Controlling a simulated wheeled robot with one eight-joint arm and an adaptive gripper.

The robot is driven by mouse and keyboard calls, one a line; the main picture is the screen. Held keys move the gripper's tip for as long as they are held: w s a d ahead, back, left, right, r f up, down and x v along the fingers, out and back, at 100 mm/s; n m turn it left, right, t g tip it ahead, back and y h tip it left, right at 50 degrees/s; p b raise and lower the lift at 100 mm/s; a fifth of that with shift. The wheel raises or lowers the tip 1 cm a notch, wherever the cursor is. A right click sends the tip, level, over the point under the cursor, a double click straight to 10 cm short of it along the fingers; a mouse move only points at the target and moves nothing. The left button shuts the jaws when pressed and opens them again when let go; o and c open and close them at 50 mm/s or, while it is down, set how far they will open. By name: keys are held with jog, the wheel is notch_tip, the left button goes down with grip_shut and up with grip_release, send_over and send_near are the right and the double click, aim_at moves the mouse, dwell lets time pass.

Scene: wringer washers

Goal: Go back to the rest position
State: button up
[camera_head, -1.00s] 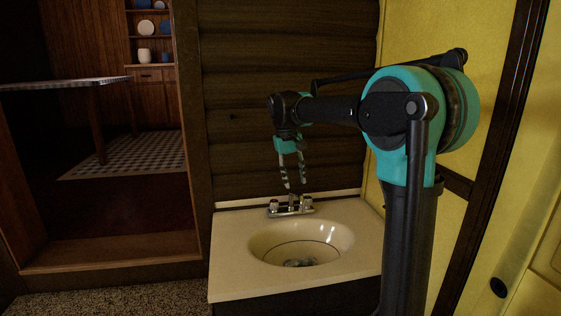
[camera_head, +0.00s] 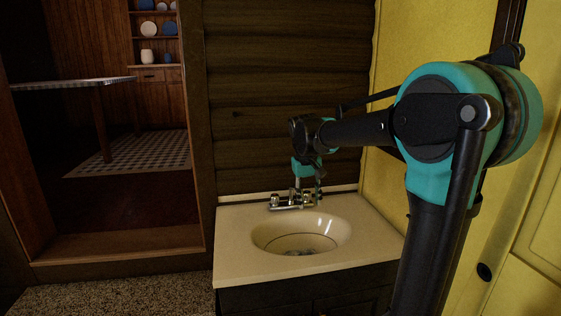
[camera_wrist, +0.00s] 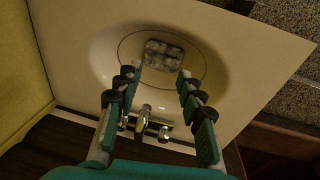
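My gripper (camera_head: 309,197) hangs pointing down over the back of the sink, close to the faucet (camera_head: 290,202) in the head view. In the wrist view my gripper (camera_wrist: 160,72) has its two fingers spread apart, with nothing held between them. The faucet (camera_wrist: 145,124) shows between the fingers there. A grey mottled block (camera_wrist: 164,55) lies in the bottom of the basin. It shows only partly in the head view (camera_head: 298,252). I cannot tell whether a finger touches the faucet.
The cream sink counter (camera_head: 240,262) stands against a dark log wall (camera_head: 275,70). A yellow wall (camera_head: 415,45) is close on the right. To the left, a doorway opens on a room with a table (camera_head: 75,83) and a checkered rug (camera_head: 130,155). Speckled floor lies at front left.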

jog(key=s+d+f+t, duration=0.1)
jog(key=s+d+f, duration=0.2)
jog(key=s+f, duration=0.3)
jog(key=s+d+f+m+t, duration=0.1)
jog(key=s+d+f, duration=0.2)
jog(key=s+f, duration=0.4)
jog(key=s+d+f+m+t+y, duration=0.1)
jog(key=s+d+f, duration=0.2)
jog(key=s+f, duration=0.3)
jog(key=s, duration=0.3)
jog(key=shift+d+f, duration=0.2)
jog(key=shift+d, duration=0.15)
